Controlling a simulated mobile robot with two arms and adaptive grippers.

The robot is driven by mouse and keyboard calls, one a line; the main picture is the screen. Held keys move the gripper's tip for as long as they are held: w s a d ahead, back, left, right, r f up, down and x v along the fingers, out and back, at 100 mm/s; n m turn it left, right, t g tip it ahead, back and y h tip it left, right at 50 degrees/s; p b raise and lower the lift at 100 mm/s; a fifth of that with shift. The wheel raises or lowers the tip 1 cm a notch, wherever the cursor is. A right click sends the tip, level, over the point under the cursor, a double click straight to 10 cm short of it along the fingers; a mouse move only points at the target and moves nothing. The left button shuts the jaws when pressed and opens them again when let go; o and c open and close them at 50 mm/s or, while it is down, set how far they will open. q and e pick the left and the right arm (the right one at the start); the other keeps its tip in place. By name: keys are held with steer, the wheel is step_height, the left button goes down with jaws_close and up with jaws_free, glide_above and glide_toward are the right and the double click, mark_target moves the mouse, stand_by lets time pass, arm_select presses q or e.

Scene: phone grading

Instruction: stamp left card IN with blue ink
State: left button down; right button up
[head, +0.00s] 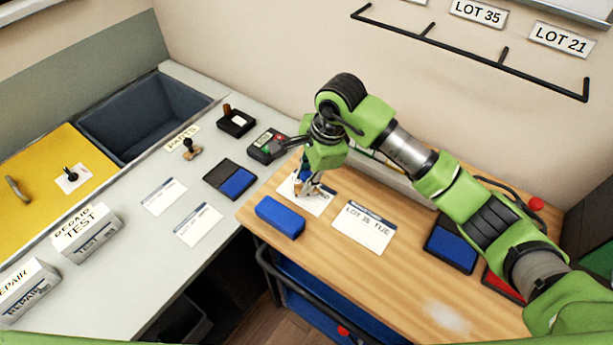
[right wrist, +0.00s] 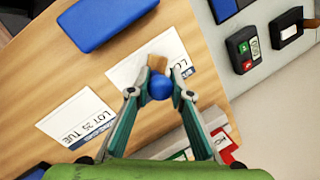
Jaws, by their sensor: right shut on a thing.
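My right gripper (head: 308,186) is shut on a stamp with a round blue knob (right wrist: 160,88) and a brown wooden block (right wrist: 158,64). It holds the stamp over the left white card (head: 323,205) on the wooden table, which also shows in the right wrist view (right wrist: 128,70). I cannot tell whether the stamp touches the card. The gripper and stamp hide part of the card. A second card (head: 363,228) with LOT and TUE print lies to its right. An open blue ink pad (head: 452,245) lies further right. My left gripper is not in view.
A blue block (head: 280,216) lies at the table's front left. A red pad (head: 502,284) is partly behind my right arm. The grey counter (head: 135,250) holds two cards, another blue pad (head: 237,182), another stamp (head: 190,149) and a keyed device (head: 267,146).

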steer(key=shift+s+d+f, duration=0.1)
steer(key=shift+f, duration=0.1)
steer(key=shift+w+r+p, duration=0.2)
steer(key=shift+r+p, duration=0.4)
steer(key=shift+r, duration=0.7)
steer(key=shift+a+p+v, duration=0.25)
steer(key=shift+p+v, duration=0.15)
steer(key=shift+v, duration=0.7)
steer(key=shift+a+p+v, duration=0.2)
steer(key=shift+p+v, duration=0.15)
steer(key=shift+v, duration=0.8)
